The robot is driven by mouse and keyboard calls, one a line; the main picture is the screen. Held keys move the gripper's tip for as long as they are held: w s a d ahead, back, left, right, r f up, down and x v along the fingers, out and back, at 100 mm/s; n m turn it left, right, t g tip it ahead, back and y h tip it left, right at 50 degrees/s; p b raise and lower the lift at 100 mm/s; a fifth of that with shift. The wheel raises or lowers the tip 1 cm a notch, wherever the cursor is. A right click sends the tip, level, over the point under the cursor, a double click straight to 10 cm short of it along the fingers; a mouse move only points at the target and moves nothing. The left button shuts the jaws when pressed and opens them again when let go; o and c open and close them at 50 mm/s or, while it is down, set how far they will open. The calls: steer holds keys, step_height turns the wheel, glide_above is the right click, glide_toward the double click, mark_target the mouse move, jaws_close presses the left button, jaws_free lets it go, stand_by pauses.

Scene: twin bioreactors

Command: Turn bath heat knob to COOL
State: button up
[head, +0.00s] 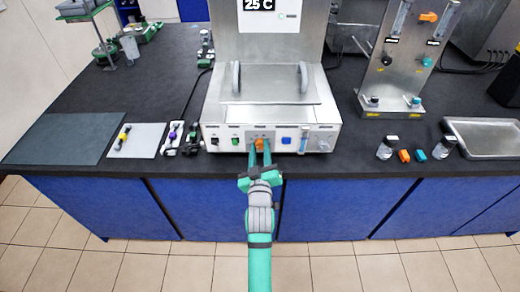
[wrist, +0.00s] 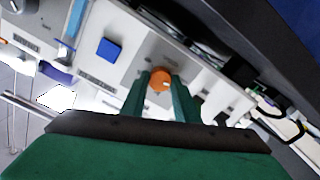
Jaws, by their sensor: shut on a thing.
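The bath (head: 265,100) is a silver metal box with a lid and two grey handles, standing on the black bench. Its display above (head: 259,4) reads 25 C. The orange heat knob (head: 259,145) sits on the bath's front panel, and it also shows in the wrist view (wrist: 160,80). My gripper (head: 260,156) reaches the panel from the front with its green fingers on either side of the knob. In the wrist view the fingertips (wrist: 161,90) are closed on the knob. The knob's pointer and the COOL label are too small or hidden to read.
A blue square button (head: 286,140) is right of the knob; green (head: 235,141) and black (head: 215,141) switches are left. A metal flow-meter stand (head: 405,60) stands right. Small bottles (head: 387,148) and a metal tray (head: 485,138) lie farther right. A dark mat (head: 65,138) lies left.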

steer(key=shift+f+n, duration=0.1)
steer(key=shift+n, duration=0.7)
steer(key=o, duration=1.1)
steer(key=shift+c, duration=0.2)
steer(key=shift+s, duration=0.1)
steer(key=s, duration=1)
steer(key=shift+s, duration=0.35)
